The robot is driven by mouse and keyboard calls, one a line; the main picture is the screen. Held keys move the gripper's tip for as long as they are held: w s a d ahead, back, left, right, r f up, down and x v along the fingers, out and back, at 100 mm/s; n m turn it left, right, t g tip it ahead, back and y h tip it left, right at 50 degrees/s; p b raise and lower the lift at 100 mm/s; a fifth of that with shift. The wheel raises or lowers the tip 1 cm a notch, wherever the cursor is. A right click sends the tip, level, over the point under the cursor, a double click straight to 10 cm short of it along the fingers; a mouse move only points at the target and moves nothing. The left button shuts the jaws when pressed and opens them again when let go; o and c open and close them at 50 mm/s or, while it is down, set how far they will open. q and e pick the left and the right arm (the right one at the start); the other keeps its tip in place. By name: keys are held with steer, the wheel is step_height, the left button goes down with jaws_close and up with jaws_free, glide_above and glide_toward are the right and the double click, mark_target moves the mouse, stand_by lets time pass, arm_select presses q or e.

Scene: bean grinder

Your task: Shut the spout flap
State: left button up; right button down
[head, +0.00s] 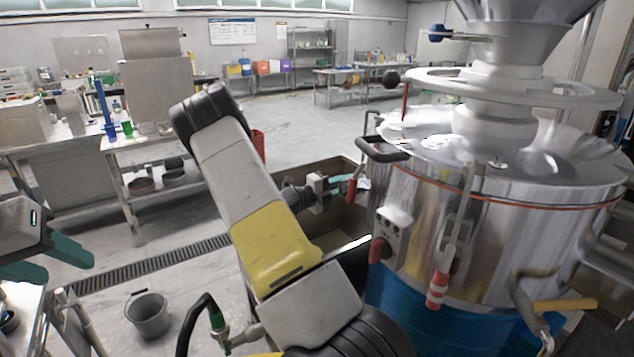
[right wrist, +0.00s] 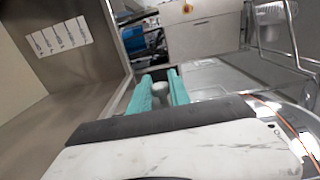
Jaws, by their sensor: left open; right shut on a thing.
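The bean grinder (head: 480,225) is a large steel drum with a blue lower part at the right of the head view. I cannot tell whether this piece belongs to the spout flap, and the flap's position is not clear. My left gripper (head: 62,262) is open and empty at the left edge, far from the grinder.
An open brown bin (head: 345,222) stands beside the drum, below my right gripper. A grey bucket (head: 148,314) stands on the floor by a drain grate.

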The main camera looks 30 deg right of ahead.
steer(key=shift+f, duration=0.1)
steer(key=c, duration=1.3)
jaws_free()
steer(key=shift+a, duration=0.15)
steer(key=a, duration=0.7)
steer(key=shift+s+a, duration=0.3)
